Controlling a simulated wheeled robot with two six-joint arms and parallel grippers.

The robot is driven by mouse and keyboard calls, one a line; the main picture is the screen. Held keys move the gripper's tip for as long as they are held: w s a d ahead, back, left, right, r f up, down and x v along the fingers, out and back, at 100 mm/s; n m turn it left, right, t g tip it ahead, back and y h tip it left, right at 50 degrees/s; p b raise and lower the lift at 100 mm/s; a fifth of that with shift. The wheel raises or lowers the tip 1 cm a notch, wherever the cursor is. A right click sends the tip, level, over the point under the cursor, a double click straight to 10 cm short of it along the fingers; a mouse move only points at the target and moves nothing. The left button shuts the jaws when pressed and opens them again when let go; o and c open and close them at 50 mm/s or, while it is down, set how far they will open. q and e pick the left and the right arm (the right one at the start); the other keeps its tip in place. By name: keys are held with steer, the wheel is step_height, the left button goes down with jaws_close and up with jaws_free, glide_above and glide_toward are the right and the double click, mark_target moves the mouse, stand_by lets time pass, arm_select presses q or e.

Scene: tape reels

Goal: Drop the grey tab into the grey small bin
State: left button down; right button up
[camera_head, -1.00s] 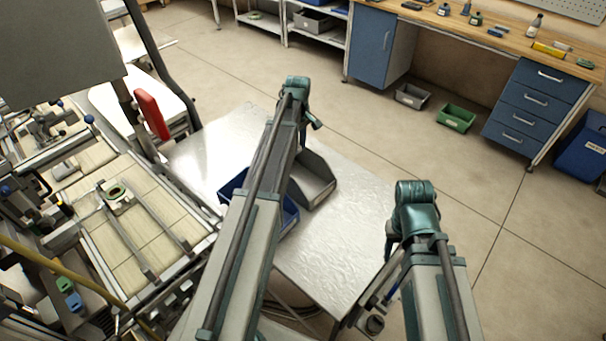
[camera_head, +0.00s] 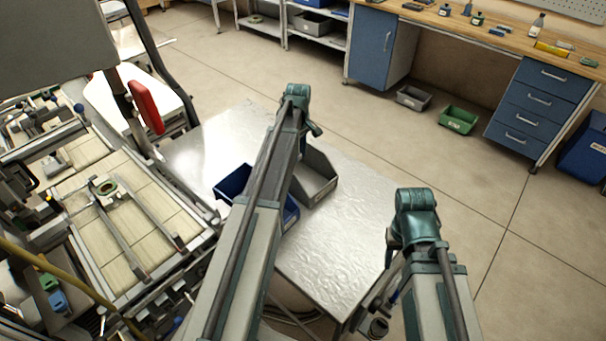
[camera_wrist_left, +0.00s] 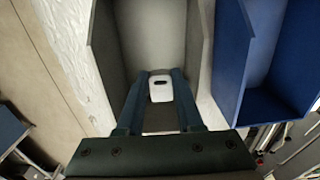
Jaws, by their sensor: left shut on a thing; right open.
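The grey tab (camera_wrist_left: 161,88), pale with a dark slot, is between the fingertips of my left gripper (camera_wrist_left: 161,80) in the left wrist view. The gripper is shut on it. The grey small bin (camera_wrist_left: 152,30) surrounds the tab in that view, and the tab is over its inside; I cannot tell how high. In the head view the grey bin (camera_head: 320,180) stands on the metal table, partly behind my left arm, which hides the tab and left fingertips. My right gripper (camera_head: 391,242) is by the table's right edge, open, its fingers mostly hidden by my arm.
A blue bin (camera_head: 234,184) stands beside the grey bin; its wall also shows in the left wrist view (camera_wrist_left: 232,60). The shiny table (camera_head: 335,245) is clear in front. A grey bin (camera_head: 413,97) and a green bin (camera_head: 458,120) lie on the floor far off.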

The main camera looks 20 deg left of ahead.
arm_select(q)
steer(key=shift+c, duration=2.4)
jaws_free()
steer(key=shift+r, duration=0.1)
step_height(320, 180, up, 14)
steer(key=p, duration=1.3)
steer(key=shift+p, duration=0.4)
steer(key=shift+f, duration=0.2)
steer(key=s+d+f+m+b, duration=0.4)
steer(key=s+d+m, duration=0.2)
steer(key=s+d, duration=0.2)
steer(key=s+d+f+m+b, duration=0.4)
steer(key=s+d+m, duration=0.2)
steer(key=s+d, duration=0.3)
steer(key=s+d+f+m+y+b, duration=0.1)
steer(key=s+d+f+m+b, duration=0.3)
steer(key=s+d, duration=0.5)
steer(key=shift+s+f+m+b, duration=0.3)
steer(key=shift+m+b, duration=0.1)
steer(key=shift+m, duration=0.6)
